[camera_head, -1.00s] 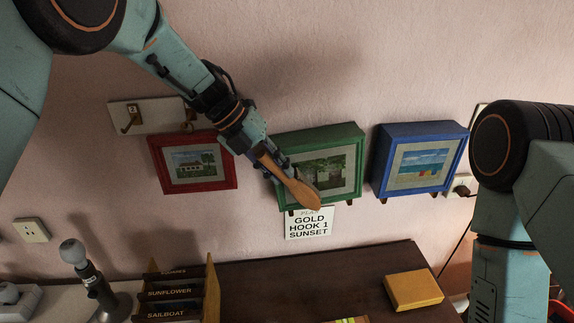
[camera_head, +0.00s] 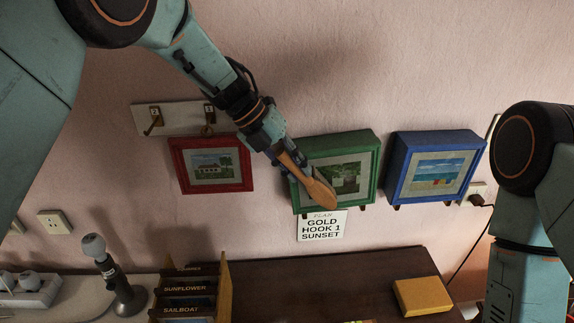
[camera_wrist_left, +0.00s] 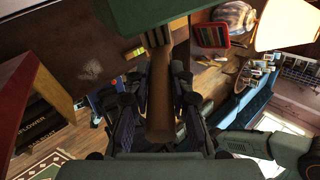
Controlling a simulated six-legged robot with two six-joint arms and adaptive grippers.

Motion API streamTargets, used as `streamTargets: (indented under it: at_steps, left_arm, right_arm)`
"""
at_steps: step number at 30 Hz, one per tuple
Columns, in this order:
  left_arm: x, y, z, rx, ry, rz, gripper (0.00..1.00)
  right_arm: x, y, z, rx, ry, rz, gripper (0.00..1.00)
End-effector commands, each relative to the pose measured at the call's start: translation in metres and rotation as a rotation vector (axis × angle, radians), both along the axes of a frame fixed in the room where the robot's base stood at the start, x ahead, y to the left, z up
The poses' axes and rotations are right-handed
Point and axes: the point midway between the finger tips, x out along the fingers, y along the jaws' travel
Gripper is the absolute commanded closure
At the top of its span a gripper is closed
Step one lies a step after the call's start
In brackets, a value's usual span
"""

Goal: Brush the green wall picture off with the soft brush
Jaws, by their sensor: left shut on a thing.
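The green wall picture (camera_head: 372,160) hangs on the pink wall, between a red and a blue frame. My left gripper (camera_head: 285,160) is shut on the wooden handle of the soft brush (camera_head: 318,191). The brush points down and right across the front of the green picture and hides part of its left and middle. I cannot tell whether it touches the picture. In the left wrist view, the brush handle (camera_wrist_left: 159,95) stands between the fingers, and its far end meets the green frame (camera_wrist_left: 150,14) in the picture. My right gripper is out of view.
The red picture (camera_head: 240,181) hangs at left below a hook board (camera_head: 180,119); the blue picture (camera_head: 400,180) hangs at right. A plan card (camera_head: 322,237) is below the green one. The brown surface (camera_head: 300,270) holds a yellow block (camera_head: 422,297) and labelled slots (camera_head: 188,289).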

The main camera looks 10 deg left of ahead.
Motion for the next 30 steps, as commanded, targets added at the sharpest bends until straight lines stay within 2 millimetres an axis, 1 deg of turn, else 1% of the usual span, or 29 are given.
streamTargets:
  at_steps: [1,7,11,24,30]
  left_arm:
    - [0.001,-0.005,0.002,0.001,-0.003,-0.001,1.00]
    - [0.003,-0.018,0.003,0.000,-0.001,0.001,1.00]
    - [0.004,-0.023,0.003,0.000,-0.001,0.000,1.00]
    - [0.013,-0.054,0.006,-0.001,-0.001,0.000,1.00]
    - [0.014,-0.059,0.007,-0.001,-0.001,0.002,1.00]
  right_arm:
    - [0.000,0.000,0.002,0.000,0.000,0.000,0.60]
    - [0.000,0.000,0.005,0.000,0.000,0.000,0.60]
    - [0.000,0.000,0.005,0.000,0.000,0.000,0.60]
    - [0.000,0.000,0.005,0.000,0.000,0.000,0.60]
    - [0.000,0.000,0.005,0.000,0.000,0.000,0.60]
